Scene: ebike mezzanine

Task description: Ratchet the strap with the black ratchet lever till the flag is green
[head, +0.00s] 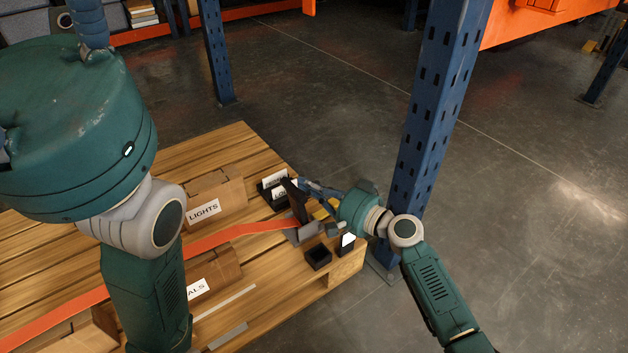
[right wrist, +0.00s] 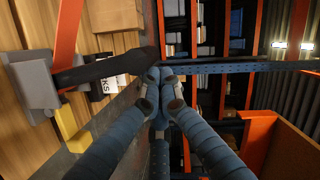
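The ratchet has a grey body (head: 303,235) at the pallet's right end, and its black lever (head: 297,203) stands raised from it. The orange strap (head: 230,236) runs into the ratchet from the left. My right gripper (head: 306,186) is at the lever's upper end. In the right wrist view its fingertips (right wrist: 158,76) are together, and the end of the lever (right wrist: 110,68) is right at them; I see no lever between the fingers. A yellow piece (right wrist: 72,127) shows beside the grey body (right wrist: 35,83). I see no green flag. My left gripper is out of view.
Cardboard boxes, one labelled LIGHTS (head: 215,200), sit on the wooden pallet (head: 240,150). A black labelled bin (head: 268,197) is behind the ratchet, and a small black open box (head: 318,258) in front. A blue rack post (head: 435,110) stands close behind my right arm.

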